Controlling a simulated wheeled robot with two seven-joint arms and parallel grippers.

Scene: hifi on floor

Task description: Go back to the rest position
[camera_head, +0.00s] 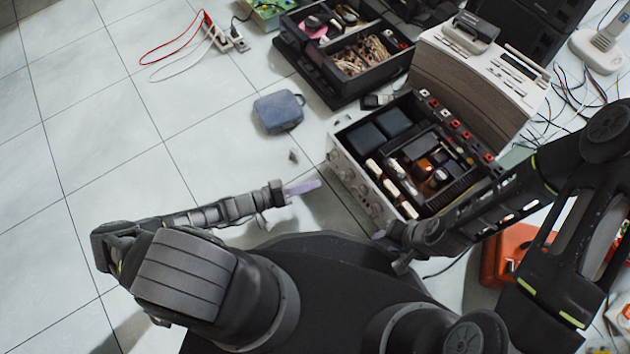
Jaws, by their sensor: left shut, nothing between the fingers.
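My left gripper (303,187) is over the floor, left of the opened hifi amplifier (357,194). Its pale purple fingers are shut and hold nothing, and they point right towards the amplifier's front. My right gripper (390,250) is low at the amplifier's near front corner. It is small and dark there, so its fingers cannot be made out and I cannot tell whether it touches the case. My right arm passes over the near right side of the amplifier and hides part of it. The amplifier's top is open and shows its inner parts.
A blue-grey case (278,111) lies on the tiles. A black toolbox (345,88) and a wood-sided unit (462,88) stand behind the amplifier. An orange box (505,252) is beneath my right arm. Cables lie at top left and right. The left floor (100,130) is mostly clear.

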